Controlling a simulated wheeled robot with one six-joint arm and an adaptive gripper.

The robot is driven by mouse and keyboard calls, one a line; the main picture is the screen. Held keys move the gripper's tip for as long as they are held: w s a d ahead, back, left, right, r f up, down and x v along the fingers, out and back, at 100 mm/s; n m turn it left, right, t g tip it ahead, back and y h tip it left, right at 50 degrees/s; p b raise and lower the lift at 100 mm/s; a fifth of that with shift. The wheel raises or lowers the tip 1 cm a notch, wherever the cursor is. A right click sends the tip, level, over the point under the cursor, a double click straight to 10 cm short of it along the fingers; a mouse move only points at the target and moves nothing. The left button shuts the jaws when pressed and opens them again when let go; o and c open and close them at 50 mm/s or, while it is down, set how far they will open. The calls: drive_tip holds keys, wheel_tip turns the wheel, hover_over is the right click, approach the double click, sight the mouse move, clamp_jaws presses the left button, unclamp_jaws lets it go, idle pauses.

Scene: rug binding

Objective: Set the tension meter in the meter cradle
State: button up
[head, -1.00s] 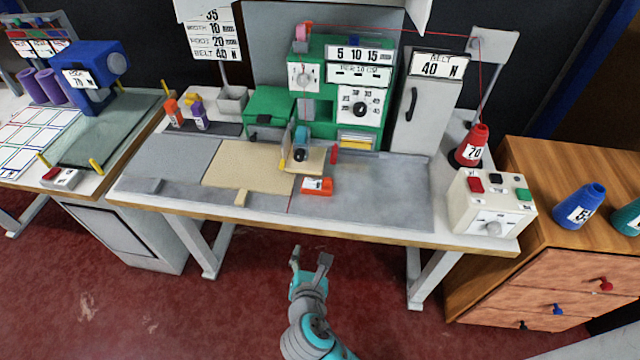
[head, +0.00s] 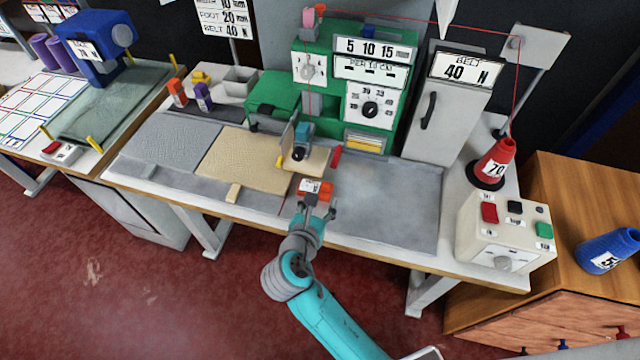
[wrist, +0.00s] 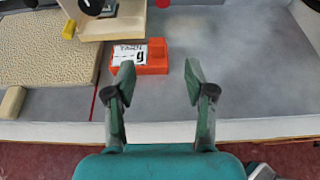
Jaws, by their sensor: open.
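The tension meter, by its look, is a small orange-red block (head: 326,190) with a white label face. It lies on the grey mat near the table's front, below the sewing head. In the wrist view the meter (wrist: 154,66) shows a label reading "YARN" and a "g". My gripper (head: 317,204) is open and empty at the table's front edge, just short of the meter. In the wrist view the gripper's fingertips (wrist: 157,78) stand wide apart, with the meter beyond them, nearer the left finger. I cannot tell which thing is the meter cradle.
The green machine (head: 372,108) and a tan plate (head: 316,160) stand behind the meter. A beige rug piece (head: 245,160) lies left. A red cone (head: 495,162) and a button box (head: 505,232) stand right. The grey mat (head: 390,205) is clear right of the meter.

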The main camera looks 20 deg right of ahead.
sight(325, 187)
drive_tip(key=x, duration=0.9)
drive_tip(key=shift+w+a, duration=0.1)
drive_tip(key=shift+a, duration=0.1)
drive_tip(key=shift+r, duration=0.1)
clamp_jaws()
